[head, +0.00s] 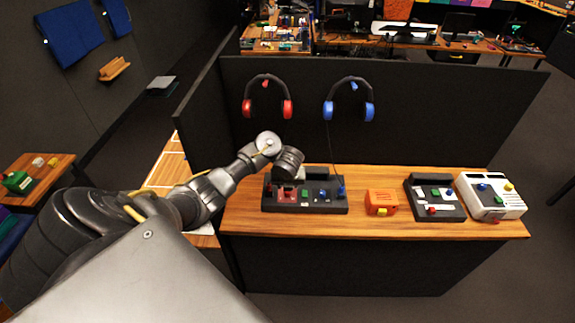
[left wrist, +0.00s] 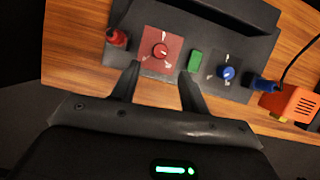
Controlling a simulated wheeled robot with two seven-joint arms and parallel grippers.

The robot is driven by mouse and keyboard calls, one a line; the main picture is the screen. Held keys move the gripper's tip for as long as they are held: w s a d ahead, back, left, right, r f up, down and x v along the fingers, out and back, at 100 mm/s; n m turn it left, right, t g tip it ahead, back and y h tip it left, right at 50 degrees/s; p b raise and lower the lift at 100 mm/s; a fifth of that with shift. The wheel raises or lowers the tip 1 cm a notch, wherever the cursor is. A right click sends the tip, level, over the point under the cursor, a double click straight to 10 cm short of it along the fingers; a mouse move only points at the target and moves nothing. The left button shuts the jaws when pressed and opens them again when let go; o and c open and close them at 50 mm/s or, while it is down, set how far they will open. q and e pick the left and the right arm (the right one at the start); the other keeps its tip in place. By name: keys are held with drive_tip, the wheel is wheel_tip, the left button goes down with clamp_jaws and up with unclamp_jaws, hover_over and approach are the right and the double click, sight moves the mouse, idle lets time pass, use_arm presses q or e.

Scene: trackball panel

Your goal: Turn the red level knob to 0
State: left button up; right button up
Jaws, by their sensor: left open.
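The red level knob (left wrist: 160,51) sits on a red square plate of the dark panel in the left wrist view, with a white pointer line on it and white marks around it. I cannot read the marks. The dark panel (head: 328,209) lies on the wooden table in the head view, partly behind my left wrist. My left gripper (left wrist: 158,80) is open, its two fingers just short of the red plate and apart from the knob. In the head view the end of my left arm is over the panel's left part. My right gripper is in neither view.
A green button (left wrist: 195,61), a blue knob (left wrist: 226,73) and a red plug (left wrist: 118,38) are close to the fingers. An orange box (head: 381,202), another dark panel (head: 450,213) and a white box (head: 511,206) stand to the right. Headphones (head: 267,88) hang on the partition behind.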

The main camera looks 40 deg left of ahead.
sight(287, 193)
use_arm(q)
drive_tip(key=b+x, duration=0.2)
drive_tip(key=x, duration=0.4)
drive_tip(key=shift+w+f, duration=0.1)
drive_tip(key=shift+f, duration=0.15)
drive_tip(key=shift+w+a+f, duration=0.2)
drive_tip(key=shift+a+f, duration=0.05)
drive_tip(key=shift+f, duration=0.4)
clamp_jaws()
drive_tip(key=shift+n, duration=0.3)
